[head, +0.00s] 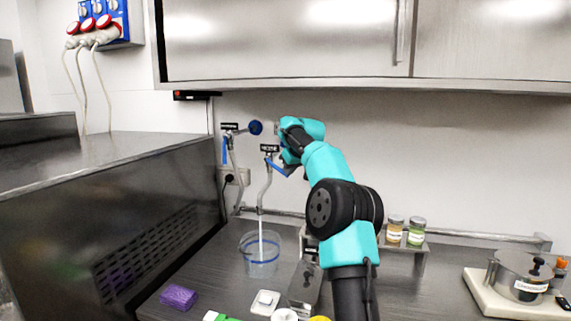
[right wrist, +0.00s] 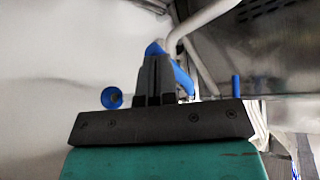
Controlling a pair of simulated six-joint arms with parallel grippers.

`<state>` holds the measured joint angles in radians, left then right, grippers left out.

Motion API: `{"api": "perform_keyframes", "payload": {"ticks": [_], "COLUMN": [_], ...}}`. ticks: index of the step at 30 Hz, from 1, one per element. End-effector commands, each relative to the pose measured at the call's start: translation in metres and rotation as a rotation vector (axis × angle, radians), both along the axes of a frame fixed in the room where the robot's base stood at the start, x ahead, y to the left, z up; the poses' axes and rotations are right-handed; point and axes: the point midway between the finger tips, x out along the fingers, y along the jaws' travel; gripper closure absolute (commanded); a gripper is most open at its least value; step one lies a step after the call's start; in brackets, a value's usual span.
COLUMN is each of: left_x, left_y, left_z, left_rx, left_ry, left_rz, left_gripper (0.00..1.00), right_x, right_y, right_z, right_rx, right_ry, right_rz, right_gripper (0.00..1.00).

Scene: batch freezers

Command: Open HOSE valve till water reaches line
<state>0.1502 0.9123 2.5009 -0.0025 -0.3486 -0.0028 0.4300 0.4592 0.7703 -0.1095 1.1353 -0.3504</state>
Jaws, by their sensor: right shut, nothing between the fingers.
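A tap with a blue lever (head: 275,165) is on the back wall under a small dark label (head: 270,148), too small to read surely. A grey hose (head: 264,190) hangs from it, and a white stream (head: 261,232) runs down into a clear container (head: 246,262) with a blue line around it. I cannot tell the water level against the line. My right gripper's fingers (right wrist: 154,78) are shut and empty, right beside the blue lever (right wrist: 183,80) in the right wrist view; contact is unclear. In the head view the gripper is mostly hidden behind my arm. My left gripper is out of view.
A second tap with a round blue knob (head: 255,128) is left of the lever. A purple sponge (head: 179,297) and a white item (head: 265,302) lie near the container. Jars (head: 416,232) stand on a shelf right of my arm. A pot (head: 523,276) is at the far right.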

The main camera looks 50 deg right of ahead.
Motion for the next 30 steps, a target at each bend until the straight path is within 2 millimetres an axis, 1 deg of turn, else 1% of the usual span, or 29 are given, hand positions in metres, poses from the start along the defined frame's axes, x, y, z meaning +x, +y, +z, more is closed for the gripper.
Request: {"api": "perform_keyframes", "payload": {"ticks": [5, 12, 23, 26, 30], "left_x": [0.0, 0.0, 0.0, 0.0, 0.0], "left_y": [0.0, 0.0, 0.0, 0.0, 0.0], "left_z": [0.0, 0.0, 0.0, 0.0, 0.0], "left_rx": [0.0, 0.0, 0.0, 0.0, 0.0], "left_ry": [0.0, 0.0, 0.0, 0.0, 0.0], "left_rz": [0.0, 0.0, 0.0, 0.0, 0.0], "left_gripper": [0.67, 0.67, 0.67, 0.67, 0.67], "right_x": [-0.005, -0.028, -0.03, -0.033, -0.041], "right_y": [0.001, 0.005, 0.006, 0.006, 0.008], "right_z": [0.003, 0.01, 0.011, 0.015, 0.026], "right_rx": [-0.001, 0.0, 0.0, 0.0, -0.001], "right_ry": [-0.001, 0.0, 0.0, -0.001, -0.003], "right_rz": [-0.001, 0.0, 0.0, 0.0, -0.001], "right_gripper": [1.0, 1.0, 1.0, 1.0, 1.0]}}
